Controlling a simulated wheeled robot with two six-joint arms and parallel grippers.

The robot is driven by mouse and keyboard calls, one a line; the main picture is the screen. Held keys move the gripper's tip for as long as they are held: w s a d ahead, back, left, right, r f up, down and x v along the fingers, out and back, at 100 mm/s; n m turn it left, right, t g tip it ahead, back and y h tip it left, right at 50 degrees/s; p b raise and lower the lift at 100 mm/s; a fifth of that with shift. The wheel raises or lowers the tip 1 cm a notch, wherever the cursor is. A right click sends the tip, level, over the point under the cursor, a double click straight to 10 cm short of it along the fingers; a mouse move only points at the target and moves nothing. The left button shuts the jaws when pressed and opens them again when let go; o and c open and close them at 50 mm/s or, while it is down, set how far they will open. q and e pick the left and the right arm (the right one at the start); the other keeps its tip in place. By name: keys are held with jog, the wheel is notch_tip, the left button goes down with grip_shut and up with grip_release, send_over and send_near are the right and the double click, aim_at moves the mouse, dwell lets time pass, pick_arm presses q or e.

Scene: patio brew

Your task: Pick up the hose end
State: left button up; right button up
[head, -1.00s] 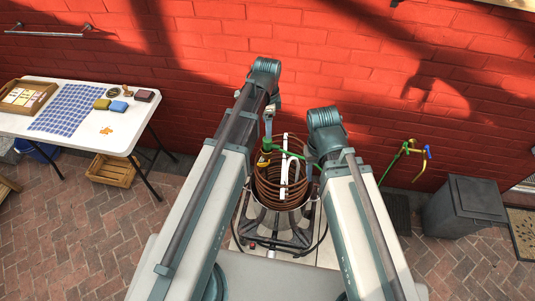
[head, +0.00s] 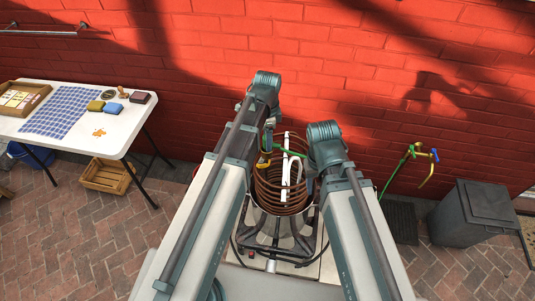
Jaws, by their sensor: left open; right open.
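A green hose (head: 284,149) shows between my two arms, over the upper part of a copper coil. A yellow fitting (head: 264,159), which looks like the hose end, is at the coil's upper left. I cannot tell whether it is joined to the coil. My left gripper (head: 267,143) points down just above the yellow fitting; it is open, small in the picture and partly covered by its own arm. I cannot tell whether it touches the fitting. My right gripper is hidden behind its own arm, right of the coil.
The copper coil (head: 268,188) stands in a steel pot (head: 258,222) on a burner stand. A wall tap (head: 432,157) with green hose is at the right, above a grey bin (head: 474,212). A white table (head: 112,132) stands left.

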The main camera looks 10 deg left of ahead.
pick_arm(q)
jog(key=shift+f, duration=0.6)
jog(key=shift+r, duration=0.1)
grip_shut()
dwell(0.9)
